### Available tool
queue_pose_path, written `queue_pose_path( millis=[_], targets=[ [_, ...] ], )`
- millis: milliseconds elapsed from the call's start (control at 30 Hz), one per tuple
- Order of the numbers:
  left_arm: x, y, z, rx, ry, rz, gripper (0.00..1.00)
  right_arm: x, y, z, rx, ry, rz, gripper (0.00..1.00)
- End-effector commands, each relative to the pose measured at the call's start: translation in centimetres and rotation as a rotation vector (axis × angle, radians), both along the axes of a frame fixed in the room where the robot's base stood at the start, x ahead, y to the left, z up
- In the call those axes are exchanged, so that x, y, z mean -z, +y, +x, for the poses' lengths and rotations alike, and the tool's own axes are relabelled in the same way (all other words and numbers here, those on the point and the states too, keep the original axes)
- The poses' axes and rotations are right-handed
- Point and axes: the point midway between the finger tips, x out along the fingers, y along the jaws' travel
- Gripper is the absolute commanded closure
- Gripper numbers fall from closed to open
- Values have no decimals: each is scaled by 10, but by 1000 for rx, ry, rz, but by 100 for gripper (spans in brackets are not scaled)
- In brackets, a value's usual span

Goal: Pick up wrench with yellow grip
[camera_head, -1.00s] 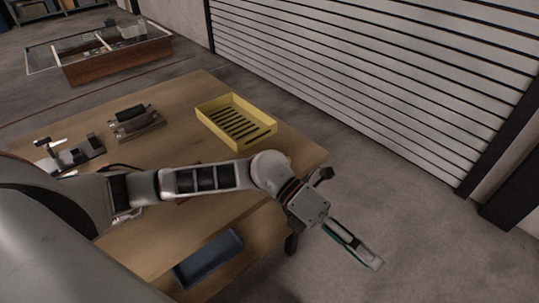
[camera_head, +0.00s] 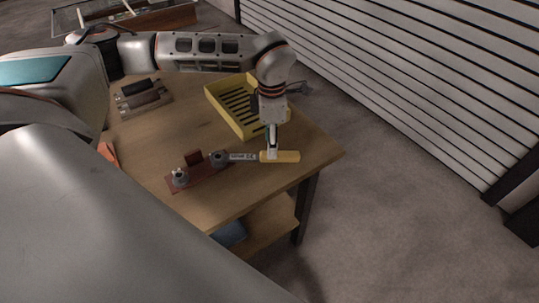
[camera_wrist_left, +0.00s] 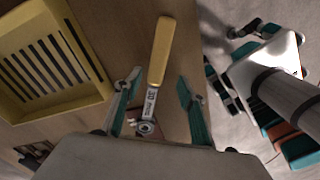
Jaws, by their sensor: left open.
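The wrench with the yellow grip (camera_head: 285,157) lies near the table's right edge. It points right, its dark head end at a small red-brown stand (camera_head: 190,177). My left gripper (camera_head: 271,150) points down over the wrench, at the inner end of its grip. In the left wrist view, the yellow grip (camera_wrist_left: 161,50) points up, and the wrench shaft runs between the spread fingers of my left gripper (camera_wrist_left: 158,100). No firm hold shows. My right gripper (camera_wrist_left: 222,62) appears at the right of the wrist view; its finger opening is unclear.
A yellow slotted tray (camera_head: 238,128) stands just behind my left gripper, and also fills the left of the wrist view (camera_wrist_left: 92,104). A grey fixture (camera_head: 143,97) sits farther back on the wooden table (camera_head: 240,195). A blue bin (camera_head: 230,233) is on the shelf below.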

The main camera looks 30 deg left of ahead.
Motion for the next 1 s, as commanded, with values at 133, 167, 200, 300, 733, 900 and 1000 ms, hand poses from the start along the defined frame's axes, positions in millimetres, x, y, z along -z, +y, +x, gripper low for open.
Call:
queue_pose_path(
  millis=[133,167,200,300,733,900,1000],
  targets=[
    [15,0,1,0,2,-1,60,0,0,-1,-1,2,0,60],
    [19,0,2,0,2,0,60,0,0,-1,-1,2,0,60],
    [25,0,3,1,2,-1,60,-1,0,-1,-1,2,0,60],
    [40,1,6,1,2,-2,60,-2,0,-1,-1,2,0,60],
    [58,1,7,2,-1,-3,60,-2,0,0,0,1,-1,60],
    [58,1,7,2,-1,-3,100,-2,0,0,-1,0,-1,60],
    [57,0,7,2,-2,-3,100,-2,0,0,-1,0,-1,60]
  ],
)
